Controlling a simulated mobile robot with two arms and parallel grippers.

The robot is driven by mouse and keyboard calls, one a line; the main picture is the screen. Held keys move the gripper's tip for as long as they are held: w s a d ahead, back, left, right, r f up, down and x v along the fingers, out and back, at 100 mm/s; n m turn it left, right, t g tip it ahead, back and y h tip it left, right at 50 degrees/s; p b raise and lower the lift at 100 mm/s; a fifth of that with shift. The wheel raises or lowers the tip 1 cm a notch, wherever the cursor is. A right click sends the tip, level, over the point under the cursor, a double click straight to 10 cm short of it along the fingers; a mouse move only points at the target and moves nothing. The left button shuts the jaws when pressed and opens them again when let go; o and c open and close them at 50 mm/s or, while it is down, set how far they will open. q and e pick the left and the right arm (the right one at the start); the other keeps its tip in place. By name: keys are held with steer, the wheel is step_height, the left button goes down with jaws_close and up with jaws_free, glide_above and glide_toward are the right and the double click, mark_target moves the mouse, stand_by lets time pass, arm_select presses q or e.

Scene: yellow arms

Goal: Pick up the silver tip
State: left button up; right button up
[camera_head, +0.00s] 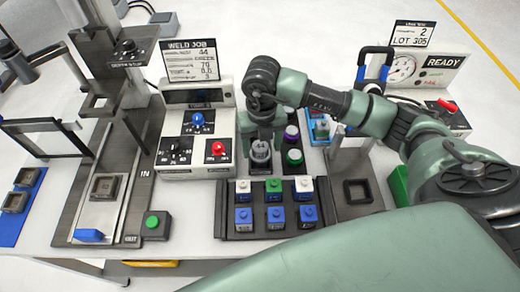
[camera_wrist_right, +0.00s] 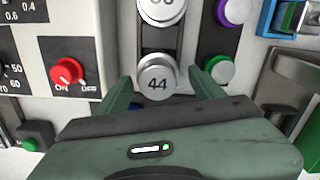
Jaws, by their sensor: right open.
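My right gripper (camera_head: 263,138) reaches down over a dark rack of tips in the middle of the table. It is open. In the right wrist view its two fingers (camera_wrist_right: 160,84) stand on either side of a silver tip (camera_wrist_right: 157,78) marked 44. The fingers appear apart from it. A silver tip also shows between the fingers in the head view (camera_head: 261,153). A second silver tip (camera_wrist_right: 162,8) sits behind it, cut by the frame's top. A purple tip (camera_head: 292,132) and a green-topped tip (camera_head: 295,156) stand to the right. My left gripper is not in view.
A control box (camera_head: 197,140) with blue and red knobs stands left of the rack. A tray (camera_head: 226,222) of several small coloured-top blocks lies in front. A gauge box (camera_head: 425,75) is at the back right. A dark press (camera_head: 120,110) stands at left.

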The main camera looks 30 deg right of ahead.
step_height(320, 180, down, 3)
steer(key=shift+w+a+f+p, duration=0.1)
steer(key=shift+w+p, duration=0.05)
steer(key=shift+p, duration=0.15)
steer(key=shift+c, duration=1)
jaws_close()
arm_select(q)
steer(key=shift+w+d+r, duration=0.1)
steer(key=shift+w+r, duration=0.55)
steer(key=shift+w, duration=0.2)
arm_select(e)
steer(key=shift+w, duration=0.1)
steer(key=shift+r, duration=0.5)
step_height(320, 180, up, 12)
steer(key=b, duration=0.3)
steer(key=shift+f, duration=0.2)
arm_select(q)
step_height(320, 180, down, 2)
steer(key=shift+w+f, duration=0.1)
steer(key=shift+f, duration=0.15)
arm_select(e)
step_height(320, 180, up, 8)
steer(key=shift+f, duration=0.2)
